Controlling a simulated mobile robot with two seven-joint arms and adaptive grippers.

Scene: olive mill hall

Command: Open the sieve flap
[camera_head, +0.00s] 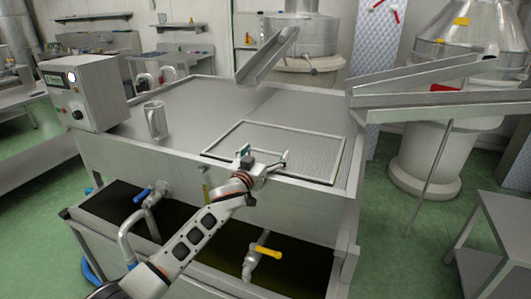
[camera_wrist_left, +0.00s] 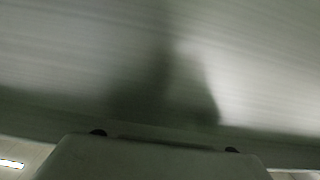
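The sieve flap (camera_head: 312,146) is a pale-framed mesh panel on top of the steel vat (camera_head: 212,103). It appears to lie flat in the head view. My left gripper (camera_head: 265,155) is at the front edge of the flap, near its left half. Its two fingers are spread apart and nothing shows between them. I cannot tell whether they touch the frame. The left wrist view shows only a close, blurred metal surface (camera_wrist_left: 90,60) with a shadow, and no fingertips. My right gripper is not in view.
A metal jug (camera_head: 155,121) and a control box (camera_head: 92,92) stand on the vat's left part. A chute (camera_head: 268,57) hangs above its back edge, and another (camera_head: 420,92) reaches in from the right. Blue (camera_head: 143,195) and yellow (camera_head: 265,252) valve handles stick out in front.

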